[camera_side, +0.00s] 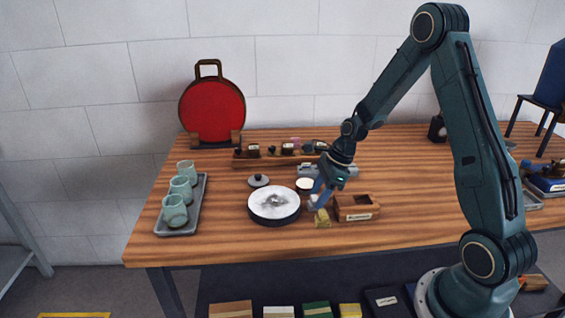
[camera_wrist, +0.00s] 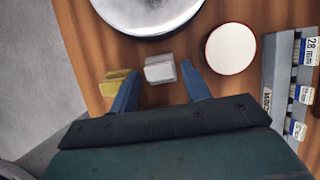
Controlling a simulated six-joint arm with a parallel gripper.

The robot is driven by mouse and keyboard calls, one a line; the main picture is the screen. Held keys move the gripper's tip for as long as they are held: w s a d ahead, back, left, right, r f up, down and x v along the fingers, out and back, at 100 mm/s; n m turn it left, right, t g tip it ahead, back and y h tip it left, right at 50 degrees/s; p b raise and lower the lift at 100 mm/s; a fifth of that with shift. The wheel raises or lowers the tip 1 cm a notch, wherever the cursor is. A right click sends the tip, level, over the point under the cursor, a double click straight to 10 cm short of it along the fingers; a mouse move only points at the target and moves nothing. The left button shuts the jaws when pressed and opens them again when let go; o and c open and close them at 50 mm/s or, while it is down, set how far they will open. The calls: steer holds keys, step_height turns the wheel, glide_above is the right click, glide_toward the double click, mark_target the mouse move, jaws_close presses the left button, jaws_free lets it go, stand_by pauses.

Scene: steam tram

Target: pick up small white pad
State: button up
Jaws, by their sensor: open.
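The small white pad (camera_wrist: 160,69) is a pale, boxy block with rounded edges, seen in the wrist view between the two blue fingers. In the side view the white pad (camera_side: 312,202) is small and partly hidden by a finger. My gripper (camera_wrist: 160,70) is open, with one finger on each side of the pad. A narrow gap shows on the left; the right finger looks very close to the pad, and I cannot tell if it touches. In the side view my gripper (camera_side: 317,194) points down, low over the table.
A yellow block (camera_side: 322,218) is close beside the left finger in the wrist view. A round white-topped dish (camera_side: 274,203), a cream disc (camera_side: 305,184), a wooden box (camera_side: 357,207) and a grey labelled rack (camera_wrist: 282,85) surround the spot. A tray of cups (camera_side: 198,213) stands left.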

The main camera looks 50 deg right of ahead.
steer(key=shift+x, duration=0.85)
steer(key=shift+c, duration=0.5)
steer(key=c, duration=0.6)
